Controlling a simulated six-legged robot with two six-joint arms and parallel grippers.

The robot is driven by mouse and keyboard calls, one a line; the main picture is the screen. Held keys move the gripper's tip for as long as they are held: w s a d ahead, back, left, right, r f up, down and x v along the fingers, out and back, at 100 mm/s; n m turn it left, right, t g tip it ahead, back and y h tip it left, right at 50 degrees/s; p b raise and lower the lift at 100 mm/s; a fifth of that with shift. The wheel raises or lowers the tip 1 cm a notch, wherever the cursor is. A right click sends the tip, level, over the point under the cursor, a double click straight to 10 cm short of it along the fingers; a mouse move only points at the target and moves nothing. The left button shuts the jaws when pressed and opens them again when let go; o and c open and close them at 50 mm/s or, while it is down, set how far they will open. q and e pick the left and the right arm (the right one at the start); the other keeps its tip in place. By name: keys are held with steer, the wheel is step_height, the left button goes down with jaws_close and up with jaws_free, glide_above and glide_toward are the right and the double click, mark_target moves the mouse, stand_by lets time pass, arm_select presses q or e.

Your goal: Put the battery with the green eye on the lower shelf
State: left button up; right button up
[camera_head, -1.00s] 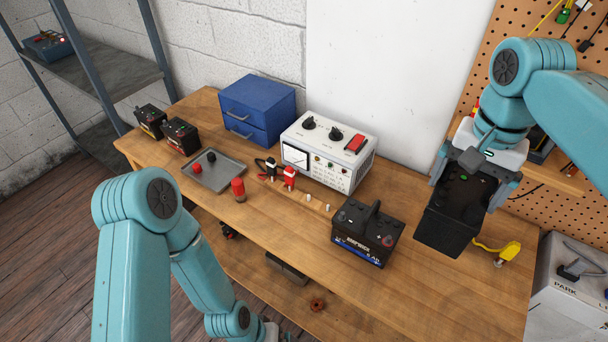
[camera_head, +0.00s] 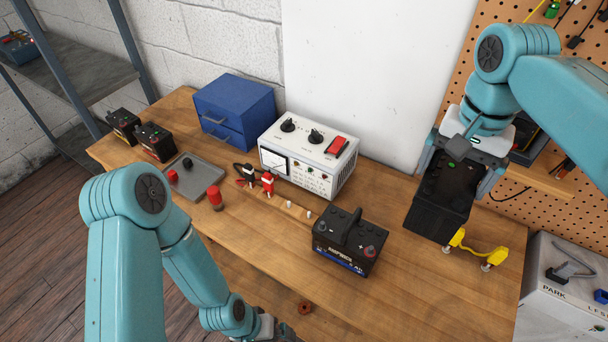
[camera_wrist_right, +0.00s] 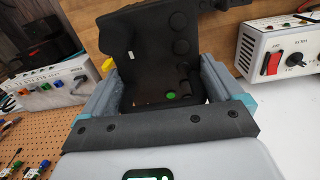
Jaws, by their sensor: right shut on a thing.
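My right gripper (camera_head: 462,160) is shut on a black battery (camera_head: 437,214) and holds it above the right end of the bench, tilted. In the right wrist view a green eye (camera_wrist_right: 171,95) shows on the battery's top, between the jaws. A metal rack at the far left has an upper shelf (camera_head: 85,75) and a lower shelf (camera_head: 82,143), the lower one partly hidden by the bench. My left gripper (camera_head: 266,328) is at the bottom edge of the head view, mostly cut off, so its jaws cannot be judged.
Another black battery (camera_head: 345,243) with a handle stands on the wooden bench (camera_head: 400,300). A white tester (camera_head: 308,160), blue drawer box (camera_head: 234,112), grey tray (camera_head: 198,181) and two small batteries (camera_head: 155,141) are further left. Yellow clamps (camera_head: 478,248) lie below the held battery. Bare wood lies at the front right.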

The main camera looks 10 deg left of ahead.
steer(key=shift+s+d+r, duration=0.1)
steer(key=shift+r, duration=0.15)
steer(key=shift+w+f, duration=0.2)
steer(key=shift+f, duration=0.1)
step_height(320, 180, down, 20)
steer(key=shift+r, duration=0.2)
stand_by(0.3)
steer(key=shift+f, duration=0.15)
steer(key=o, duration=1.7)
steer(key=shift+s+f, duration=0.1)
steer(key=shift+f, duration=0.05)
